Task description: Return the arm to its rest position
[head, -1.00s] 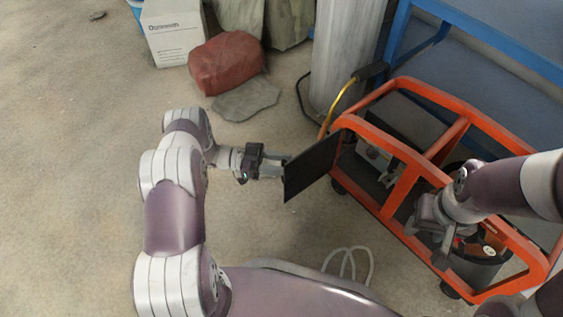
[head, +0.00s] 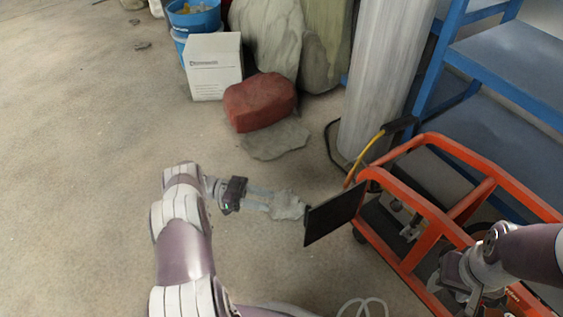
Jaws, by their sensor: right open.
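My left gripper (head: 266,200) is at the end of the grey and purple arm on the left, over the floor. Its fingers point right toward a dark flat panel (head: 334,214) at the cart's near left corner. A pale, lumpy thing (head: 288,206) shows between the fingertips and the panel. I cannot tell whether the fingers hold it or it lies behind them. My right gripper (head: 468,287) is open and points down at the orange-framed cart (head: 432,247) at lower right. Its fingertips are hard to make out against the cart.
A red sack-like block (head: 259,101) and a flat grey stone (head: 275,140) lie on the floor. A white box (head: 213,67), blue buckets (head: 194,17), a pale column (head: 386,80) and blue shelving (head: 515,70) stand behind.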

